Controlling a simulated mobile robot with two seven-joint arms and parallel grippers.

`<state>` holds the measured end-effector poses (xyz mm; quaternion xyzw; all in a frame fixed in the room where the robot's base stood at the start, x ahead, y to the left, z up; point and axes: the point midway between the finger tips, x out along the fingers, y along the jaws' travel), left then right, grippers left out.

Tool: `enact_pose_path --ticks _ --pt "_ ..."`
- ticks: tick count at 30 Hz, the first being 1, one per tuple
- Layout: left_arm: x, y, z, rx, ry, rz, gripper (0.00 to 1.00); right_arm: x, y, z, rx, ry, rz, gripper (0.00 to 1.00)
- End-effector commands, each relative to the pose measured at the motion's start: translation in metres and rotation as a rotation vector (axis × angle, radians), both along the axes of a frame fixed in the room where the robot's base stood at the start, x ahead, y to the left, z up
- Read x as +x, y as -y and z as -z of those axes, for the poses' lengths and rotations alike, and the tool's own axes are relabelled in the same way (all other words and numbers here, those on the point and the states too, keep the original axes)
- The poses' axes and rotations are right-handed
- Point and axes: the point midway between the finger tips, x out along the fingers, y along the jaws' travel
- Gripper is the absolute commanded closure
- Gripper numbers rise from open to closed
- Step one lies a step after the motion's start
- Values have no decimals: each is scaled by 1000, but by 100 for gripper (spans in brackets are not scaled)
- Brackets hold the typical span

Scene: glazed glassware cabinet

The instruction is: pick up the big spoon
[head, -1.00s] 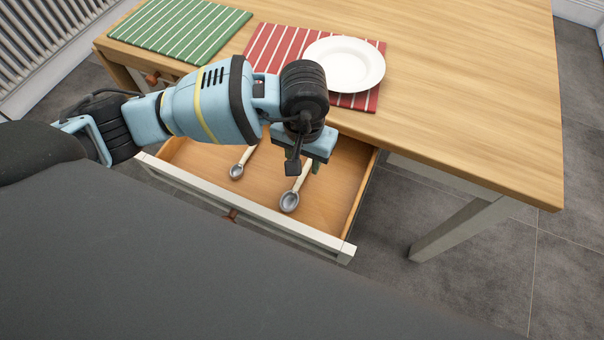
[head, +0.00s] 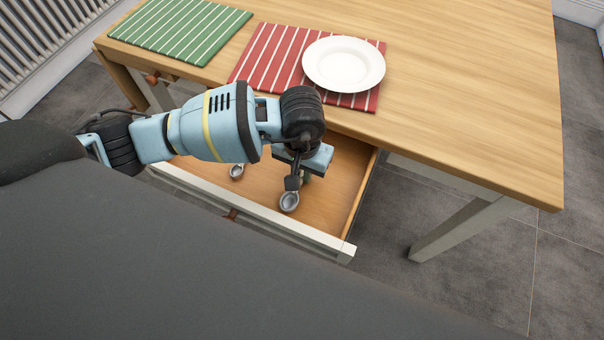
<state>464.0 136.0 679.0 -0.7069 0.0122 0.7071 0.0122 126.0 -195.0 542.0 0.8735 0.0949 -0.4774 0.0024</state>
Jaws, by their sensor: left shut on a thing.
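Two spoons with grey bowls lie in the open drawer (head: 325,209). The big spoon (head: 289,201) is the right one; its bowl shows below my left gripper (head: 304,178), and its pale handle is hidden behind the gripper. The smaller spoon (head: 237,171) lies to the left, mostly covered by my left arm. My left gripper points down into the drawer and is shut on the big spoon at its handle; the fingertips are partly hidden. My right gripper is not in the view.
The wooden table (head: 470,90) stands above the drawer. A white plate (head: 344,64) rests on a red striped mat (head: 262,62). A green striped mat (head: 180,30) lies at the left. The drawer's front wall (head: 280,222) and side walls surround the spoons. The table's right part is clear.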

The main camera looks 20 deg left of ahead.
Motion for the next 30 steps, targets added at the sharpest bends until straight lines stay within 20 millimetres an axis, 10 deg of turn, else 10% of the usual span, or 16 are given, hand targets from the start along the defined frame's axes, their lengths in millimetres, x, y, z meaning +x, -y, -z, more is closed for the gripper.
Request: enact_pose_path --ticks 17,30 --pt "1 0 -16 -1 4 -1 100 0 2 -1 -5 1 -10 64" --pt "2 0 -101 -1 6 1 100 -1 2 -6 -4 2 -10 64"
